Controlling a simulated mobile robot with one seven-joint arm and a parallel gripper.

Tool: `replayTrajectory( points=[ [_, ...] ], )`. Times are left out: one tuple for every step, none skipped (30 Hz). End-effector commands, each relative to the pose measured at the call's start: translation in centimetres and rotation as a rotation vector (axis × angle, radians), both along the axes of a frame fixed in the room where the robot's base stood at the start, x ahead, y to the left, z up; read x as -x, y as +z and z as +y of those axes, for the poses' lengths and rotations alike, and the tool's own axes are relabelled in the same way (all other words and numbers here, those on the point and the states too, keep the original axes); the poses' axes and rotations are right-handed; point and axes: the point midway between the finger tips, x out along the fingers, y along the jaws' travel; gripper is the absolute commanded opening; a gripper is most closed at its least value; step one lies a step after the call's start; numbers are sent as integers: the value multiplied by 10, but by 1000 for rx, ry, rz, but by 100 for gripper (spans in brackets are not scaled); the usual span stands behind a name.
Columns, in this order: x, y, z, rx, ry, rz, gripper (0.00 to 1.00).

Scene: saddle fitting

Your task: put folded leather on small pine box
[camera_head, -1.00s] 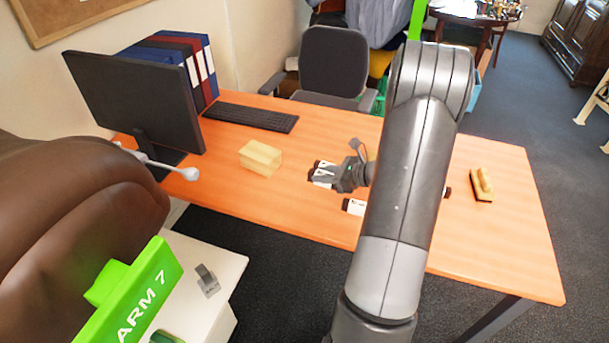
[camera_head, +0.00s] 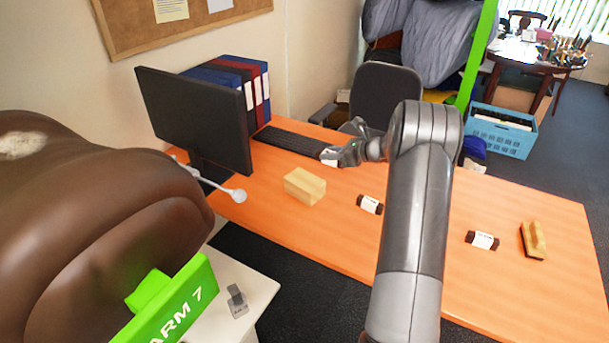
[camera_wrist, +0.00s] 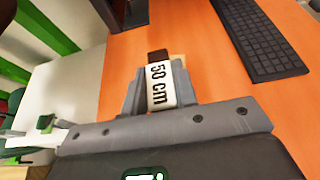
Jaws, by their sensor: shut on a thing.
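My gripper (camera_head: 336,156) is shut on a folded leather (camera_wrist: 160,83), a dark brown piece with a white band reading "50 cm". The wrist view shows it between both fingers, its dark end (camera_wrist: 158,56) sticking out beyond them. In the head view only a bit of its white band (camera_head: 328,159) shows. The gripper is raised over the desk near the keyboard, apart from the box. The small pine box (camera_head: 304,187), a pale wooden block, stands on the desk below and left of the gripper. In the wrist view a pale corner, perhaps the box, shows behind the leather.
Two similar dark rolls with white bands (camera_head: 369,204) (camera_head: 482,240) and a wooden-handled brush (camera_head: 533,240) lie on the orange desk (camera_head: 330,240). The monitor (camera_head: 195,115), keyboard (camera_head: 290,143) and a white-knobbed rod (camera_head: 238,195) are near the box. My arm hides part of the desk.

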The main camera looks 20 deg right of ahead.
Motion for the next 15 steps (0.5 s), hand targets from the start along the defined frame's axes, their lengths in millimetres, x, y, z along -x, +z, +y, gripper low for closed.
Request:
replayTrajectory(
  points=[
    [-7, -8, 12, -2, 5, 2, 0],
    [-12, -13, 18, -4, 5, 2, 0],
    [-17, -19, 25, -1, 5, 1, 0],
    [-22, -23, 30, -2, 6, 2, 0],
    [-26, -27, 36, -2, 5, 1, 0],
    [-31, -32, 43, -1, 4, 1, 0],
    [-35, -36, 48, 0, 4, 2, 0],
    [-39, -40, 52, -2, 3, 2, 0],
    [-43, -44, 58, -1, 3, 1, 0],
    [-46, -46, 61, 0, 3, 0, 0],
    [-49, -49, 64, 0, 2, 0, 0],
    [-52, -52, 67, 0, 1, 0, 0],
    [-53, -53, 69, 0, 1, 0, 0],
    [-55, -54, 71, 0, 0, 0, 0],
    [-56, -55, 72, 1, 0, -1, 0]
  ],
)
